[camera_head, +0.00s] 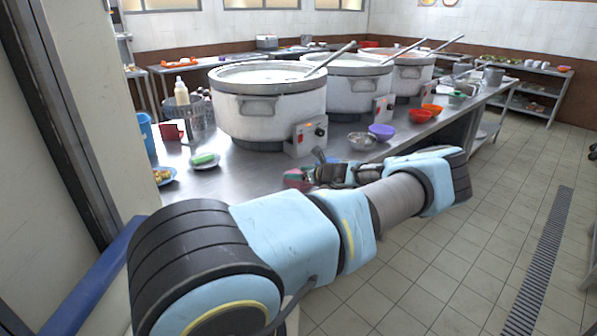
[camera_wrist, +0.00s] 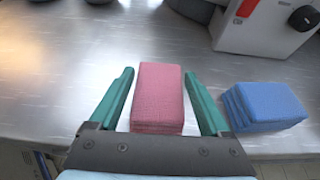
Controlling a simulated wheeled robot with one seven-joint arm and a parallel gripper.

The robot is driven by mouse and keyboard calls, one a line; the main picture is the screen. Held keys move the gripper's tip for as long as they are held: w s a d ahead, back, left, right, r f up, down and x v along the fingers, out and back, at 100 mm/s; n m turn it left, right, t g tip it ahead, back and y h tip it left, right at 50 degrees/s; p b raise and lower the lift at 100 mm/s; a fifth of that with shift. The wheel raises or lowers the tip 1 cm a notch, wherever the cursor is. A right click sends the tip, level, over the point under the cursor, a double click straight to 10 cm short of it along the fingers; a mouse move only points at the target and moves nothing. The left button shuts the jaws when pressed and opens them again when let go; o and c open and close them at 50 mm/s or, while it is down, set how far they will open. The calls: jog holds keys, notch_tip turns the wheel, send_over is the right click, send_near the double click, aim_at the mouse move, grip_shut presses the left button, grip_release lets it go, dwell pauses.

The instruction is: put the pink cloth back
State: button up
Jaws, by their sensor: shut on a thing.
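My gripper (camera_wrist: 160,100) has its teal fingers on either side of a folded pink cloth (camera_wrist: 157,95), which it holds near the front of the steel counter. I cannot tell whether the cloth touches the counter or is just above it. A stack of folded blue cloth (camera_wrist: 264,105) lies on the counter to the right of the gripper, apart from it. In the head view, my gripper (camera_head: 300,178) is small and partly hidden by my own arm, with a bit of the pink cloth (camera_head: 296,175) showing at its end.
Large white stockpots (camera_head: 268,103) with control boxes stand along the steel counter (camera_head: 235,182). Bare counter lies left of the gripper.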

jog(key=o, duration=1.1)
jog(key=shift+o, duration=0.2)
jog(key=b+v, duration=0.4)
jog(key=v, duration=0.7)
jog(key=s+a+f+n+g+h, duration=0.2)
jog(key=s+a+n+g, duration=0.5)
jog(key=s+a+n, duration=0.45)
jog(key=s+d+r+n+h, duration=0.1)
jog(key=s+r+n+h, duration=0.3)
jog(key=s+r+n, duration=0.3)
jog(key=s+d+r+n+g+h, duration=0.1)
jog(key=s+d+r+n+h, duration=0.1)
jog(key=s+r+n, duration=0.5)
jog(key=s+h, duration=0.1)
jog(key=s, duration=0.5)
jog(key=shift+s+h, duration=0.25)
jog(key=shift+h, duration=0.15)
jog(key=shift+d+r, duration=0.1)
